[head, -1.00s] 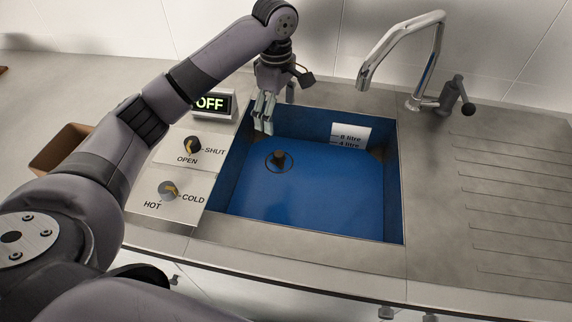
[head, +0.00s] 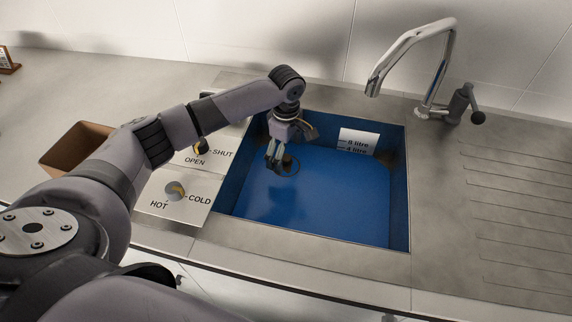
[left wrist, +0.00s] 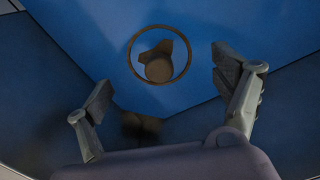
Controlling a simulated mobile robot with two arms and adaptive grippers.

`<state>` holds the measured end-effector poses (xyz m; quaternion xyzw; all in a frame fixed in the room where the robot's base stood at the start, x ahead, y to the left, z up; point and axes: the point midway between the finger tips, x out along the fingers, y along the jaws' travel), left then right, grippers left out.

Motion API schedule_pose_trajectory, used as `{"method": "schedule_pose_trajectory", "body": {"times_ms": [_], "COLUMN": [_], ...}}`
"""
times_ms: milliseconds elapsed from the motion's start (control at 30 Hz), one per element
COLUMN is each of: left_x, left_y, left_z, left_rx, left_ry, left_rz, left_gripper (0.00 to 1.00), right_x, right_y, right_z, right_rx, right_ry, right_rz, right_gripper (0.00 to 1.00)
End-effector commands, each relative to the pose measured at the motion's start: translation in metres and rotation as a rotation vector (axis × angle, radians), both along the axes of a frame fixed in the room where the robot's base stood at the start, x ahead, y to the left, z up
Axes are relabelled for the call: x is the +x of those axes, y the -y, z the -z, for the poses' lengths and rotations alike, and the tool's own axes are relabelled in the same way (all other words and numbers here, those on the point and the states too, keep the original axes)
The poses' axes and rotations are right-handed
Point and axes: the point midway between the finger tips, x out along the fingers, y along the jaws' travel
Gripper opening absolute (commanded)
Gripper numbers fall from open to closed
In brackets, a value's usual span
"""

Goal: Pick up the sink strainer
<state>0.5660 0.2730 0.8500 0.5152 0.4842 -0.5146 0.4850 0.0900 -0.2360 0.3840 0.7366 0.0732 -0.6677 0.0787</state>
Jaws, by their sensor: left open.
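The sink strainer is a small brown piece with a knob; it shows in the left wrist view (left wrist: 158,66) inside a thin dark ring on the blue sink floor. In the head view my gripper mostly hides it, and only part of the ring shows. My left gripper (head: 274,160) is inside the sink (head: 320,205), above the strainer. The left wrist view shows its two fingers (left wrist: 165,82) spread wide and empty, with the strainer ahead between and beyond the tips. My right gripper is not in view.
The sink's walls surround the gripper closely at the back left. A chrome tap (head: 412,45) with a dark lever stands behind right. Left of the sink are a HOT/COLD dial (head: 175,190) and an OPEN/SHUT dial (head: 201,145). A brown box (head: 75,145) stands farther left.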

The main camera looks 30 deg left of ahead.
Motion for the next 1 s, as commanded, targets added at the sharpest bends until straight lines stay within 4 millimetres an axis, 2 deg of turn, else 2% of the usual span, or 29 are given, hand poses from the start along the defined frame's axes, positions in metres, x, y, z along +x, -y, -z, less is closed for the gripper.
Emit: {"method": "schedule_pose_trajectory", "body": {"times_ms": [233,533,1000], "left_x": [0.001,0.001,0.001], "left_y": [-0.001,-0.001,-0.001], "left_z": [0.035,0.041,0.040], "left_rx": [0.001,0.001,0.001], "left_ry": [-0.002,-0.001,0.000], "left_rz": [0.000,0.001,0.000], "left_gripper": [0.87,0.87,0.56], "right_x": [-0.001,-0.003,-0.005], "right_y": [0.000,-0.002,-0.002], "right_z": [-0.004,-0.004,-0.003], "right_rx": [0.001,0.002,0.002], "right_ry": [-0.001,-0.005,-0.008], "right_rz": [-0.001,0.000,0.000], "right_gripper": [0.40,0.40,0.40]}}
